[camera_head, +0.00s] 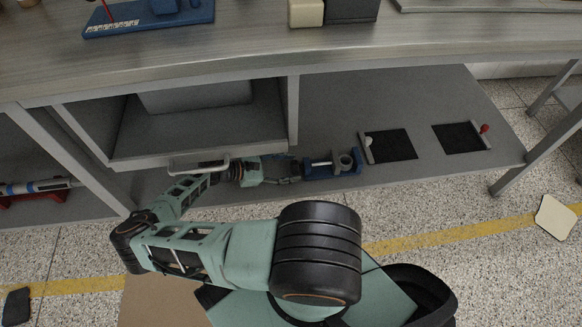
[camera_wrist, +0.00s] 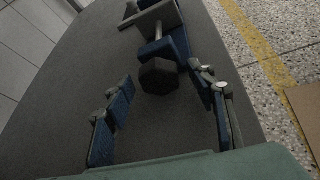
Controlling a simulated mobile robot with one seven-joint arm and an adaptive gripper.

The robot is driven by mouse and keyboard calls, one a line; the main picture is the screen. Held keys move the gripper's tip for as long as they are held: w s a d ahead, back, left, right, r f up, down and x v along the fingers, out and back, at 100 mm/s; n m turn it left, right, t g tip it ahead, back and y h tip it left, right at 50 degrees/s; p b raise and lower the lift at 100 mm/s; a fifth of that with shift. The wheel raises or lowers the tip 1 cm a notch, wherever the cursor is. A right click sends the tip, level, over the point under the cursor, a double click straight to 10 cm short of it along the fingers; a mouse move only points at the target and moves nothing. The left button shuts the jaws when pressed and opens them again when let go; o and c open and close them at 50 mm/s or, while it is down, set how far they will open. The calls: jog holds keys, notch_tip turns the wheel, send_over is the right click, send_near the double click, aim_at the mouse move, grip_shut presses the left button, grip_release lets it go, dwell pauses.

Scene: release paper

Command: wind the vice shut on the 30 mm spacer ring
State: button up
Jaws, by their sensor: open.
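The blue vice (camera_head: 320,174) lies on the lower shelf under the bench, with its screw rod pointing left towards my gripper. A grey ring-like part (camera_head: 345,161), seemingly the spacer ring, sits at the vice's right end; whether the jaws touch it I cannot tell. In the wrist view the vice (camera_wrist: 181,44) is at the top, with a dark faceted knob (camera_wrist: 158,76) on the near end of its rod. My gripper (camera_head: 297,167) is open, its two blue-padded fingers either side of the knob's line in the wrist view. Neither finger visibly touches the knob.
Two dark mats (camera_head: 390,145) (camera_head: 458,138) lie to the right on the shelf; a red knob (camera_head: 484,128) stands by the farther one. A drawer (camera_head: 195,135) hangs above my forearm. The shelf's front edge (camera_head: 420,180) is close by. Shelf behind the vice is clear.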

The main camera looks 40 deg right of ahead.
jog(key=shift+s+d+f, duration=0.1)
jog(key=shift+d, duration=0.2)
jog(key=c, duration=1.2)
jog(key=shift+o, duration=0.2)
jog(key=shift+a+f+m+t+h, duration=0.1)
jog(key=shift+m+t+h, duration=0.7)
jog(key=shift+m, duration=0.8)
jog(key=o, duration=1.2)
jog(key=shift+c, duration=0.2)
